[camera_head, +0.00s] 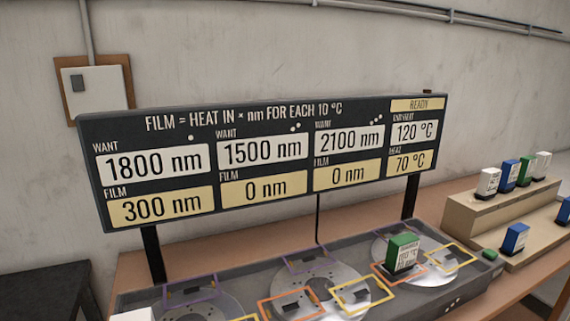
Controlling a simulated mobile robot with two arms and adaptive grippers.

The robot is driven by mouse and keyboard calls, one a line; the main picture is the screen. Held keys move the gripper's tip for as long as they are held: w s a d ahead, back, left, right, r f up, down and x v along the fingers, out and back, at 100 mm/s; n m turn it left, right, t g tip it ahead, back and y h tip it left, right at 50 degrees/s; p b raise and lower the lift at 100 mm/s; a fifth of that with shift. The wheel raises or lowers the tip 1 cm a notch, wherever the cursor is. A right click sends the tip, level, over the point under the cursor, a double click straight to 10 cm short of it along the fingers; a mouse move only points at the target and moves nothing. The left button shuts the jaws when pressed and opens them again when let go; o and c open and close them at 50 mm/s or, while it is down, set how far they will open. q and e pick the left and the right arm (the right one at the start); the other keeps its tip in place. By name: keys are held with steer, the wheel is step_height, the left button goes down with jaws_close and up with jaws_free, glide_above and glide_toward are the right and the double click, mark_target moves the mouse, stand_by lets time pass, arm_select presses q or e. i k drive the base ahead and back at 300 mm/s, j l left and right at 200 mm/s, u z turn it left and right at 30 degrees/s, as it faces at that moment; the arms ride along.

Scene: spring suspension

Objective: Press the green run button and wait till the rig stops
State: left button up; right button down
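A small green button-like piece (490,254) sits at the right end of the dark rig (345,232); it is too small to read any label. The rig holds three round metal discs, the left one (195,306) cut by the bottom edge, a middle one (322,284) and a right one (425,262). A green and white block (403,252) stands on the right disc. The display board (262,152) behind reads READY, film 300 nm, 0 nm and 0 nm, wants 1800, 1500 and 2100 nm, heat 70 °C. Neither gripper is in view.
A stepped tan stand (470,215) at the right holds white, blue and green blocks. A white object (133,314) is cut off at the bottom left. A dark table (45,290) stands at far left. Two posts hold up the board behind the rig.

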mark_target(488, 252)
steer(key=i+l, duration=0.1)
steer(key=l, duration=0.35)
steer(key=i+l, duration=0.15)
steer(key=l, duration=0.25)
steer(key=i+l, duration=0.1)
steer(key=l, duration=0.35)
steer(key=i+l, duration=0.15)
steer(key=l, duration=0.25)
steer(key=i+l, duration=0.1)
steer(key=l, duration=0.35)
steer(key=i+l+u, duration=0.1)
steer(key=l, duration=0.35)
